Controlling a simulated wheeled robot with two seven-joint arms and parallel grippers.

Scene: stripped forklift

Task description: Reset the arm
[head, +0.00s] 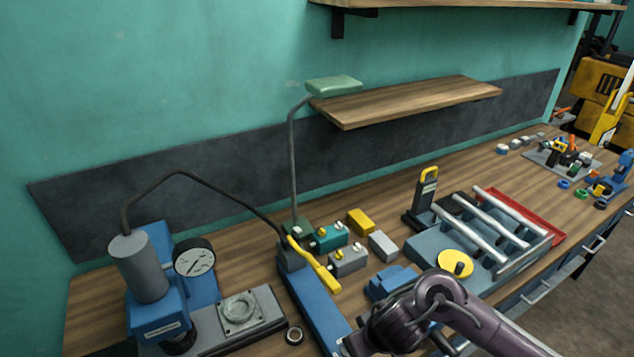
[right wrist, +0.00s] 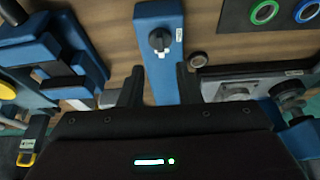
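My right arm (head: 430,310), dark purple-grey, comes in from the lower right in the head view, and its hand is cut off by the bottom edge. In the right wrist view my right gripper (right wrist: 158,82) has its two dark fingers apart, with nothing held between them. Beyond the fingers is a blue bar (right wrist: 160,75) with a black knob on it; I cannot tell how far away it is. In the head view a blue bar (head: 312,308) with a yellow-handled lever (head: 315,264) stands left of my right arm. My left gripper is not in view.
The wooden bench (head: 380,203) carries a blue gauge press (head: 155,280), a lamp (head: 334,87), small coloured blocks (head: 348,260) and a grey rack (head: 490,235) with silver bars. A small metal ring (head: 294,335) lies near the blue bar. A wooden shelf (head: 405,101) overhangs the back.

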